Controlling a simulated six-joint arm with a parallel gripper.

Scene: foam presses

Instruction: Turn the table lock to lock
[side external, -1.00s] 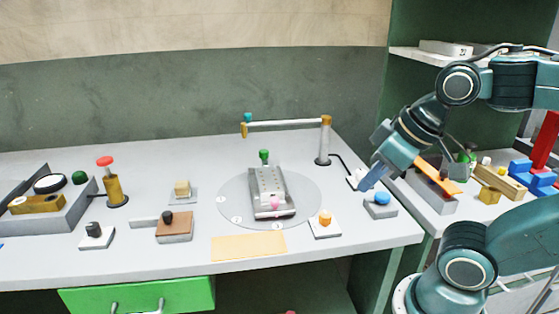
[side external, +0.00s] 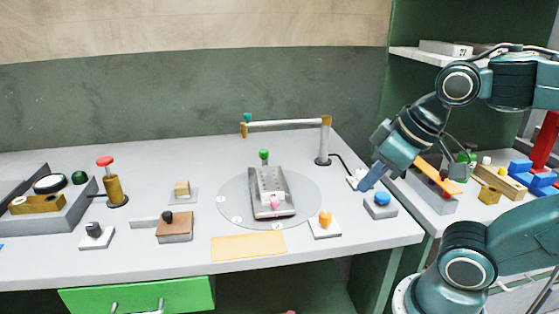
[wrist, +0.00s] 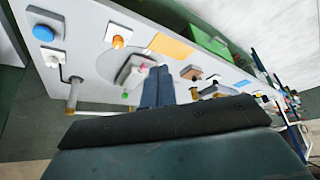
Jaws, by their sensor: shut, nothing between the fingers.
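No part is labelled as the table lock, so I cannot be sure which it is. An orange knob (side external: 325,217) stands on a white base by the front right of the round grey turntable (side external: 235,188). The knob also shows in the wrist view (wrist: 117,42). A grey metal fixture (side external: 285,192) with a pink part (side external: 276,203) at its front sits on the turntable. My gripper (side external: 366,180) is at the right, above the bench near the blue button, apart from the orange knob. Its fingers (wrist: 158,84) are together and empty in the wrist view.
A blue button (side external: 380,198) on a grey block is just below my gripper. A post with a horizontal bar (side external: 285,123) stands behind the turntable. A black knob (side external: 93,229) and a red-topped brass post (side external: 112,186) are at the left. An orange mat (side external: 248,246) lies at the front.

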